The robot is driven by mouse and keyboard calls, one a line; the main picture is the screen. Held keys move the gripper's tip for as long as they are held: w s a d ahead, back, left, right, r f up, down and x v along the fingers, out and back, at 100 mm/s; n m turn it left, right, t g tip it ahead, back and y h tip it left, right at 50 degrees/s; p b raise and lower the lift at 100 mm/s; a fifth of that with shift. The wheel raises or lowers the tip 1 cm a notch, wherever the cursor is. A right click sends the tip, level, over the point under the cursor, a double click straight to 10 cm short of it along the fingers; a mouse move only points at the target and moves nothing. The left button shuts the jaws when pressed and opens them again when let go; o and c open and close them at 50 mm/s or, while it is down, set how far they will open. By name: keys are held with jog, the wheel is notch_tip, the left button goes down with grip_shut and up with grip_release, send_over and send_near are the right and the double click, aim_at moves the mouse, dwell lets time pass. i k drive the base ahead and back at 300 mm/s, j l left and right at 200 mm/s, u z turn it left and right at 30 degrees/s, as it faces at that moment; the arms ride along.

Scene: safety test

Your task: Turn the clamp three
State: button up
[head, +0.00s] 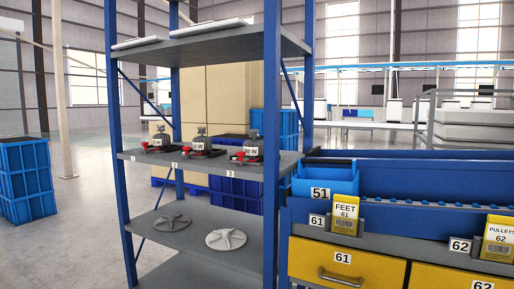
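Three small clamp-like devices with dark grey bodies, red parts and white labels stand in a row on the middle shelf of a blue rack. The shelf edge (200,165) carries the numbers 1, 2 and 3. Clamp three (254,145) is the rightmost, just above the number 3 label (230,173), close to the rack's front right post. Its red part (237,156) points to the left. Clamp two (201,140) and clamp one (162,137) stand to its left. My gripper is not in view.
The rack's blue front right post (272,150) stands beside clamp three. Two grey star-shaped parts lie on the lower shelf (195,240). A workstation with yellow drawers (345,262) and a blue bin (325,182) adjoins the rack's right. Open floor (85,225) lies left, with blue crates (27,180).

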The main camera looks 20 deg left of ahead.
aim_at(240, 154)
jog(key=j+u, duration=0.1)
jog(key=j, duration=0.65)
jog(key=i+j, duration=0.1)
jog(key=j, duration=0.65)
jog(key=j+u, duration=0.15)
jog(key=j, duration=0.6)
jog(key=i+j+u, duration=0.1)
jog(key=j, duration=1.1)
jog(key=i+j, duration=0.25)
jog(key=j, duration=0.2)
jog(key=i+j, duration=0.3)
jog(key=j, duration=0.15)
jog(key=i+j, duration=0.25)
jog(key=j, duration=0.15)
jog(key=z, duration=1.3)
jog(key=i+l+z, duration=0.1)
jog(key=z, duration=0.15)
jog(key=i+l+z, duration=0.1)
jog(key=z, duration=0.2)
jog(key=l, duration=0.1)
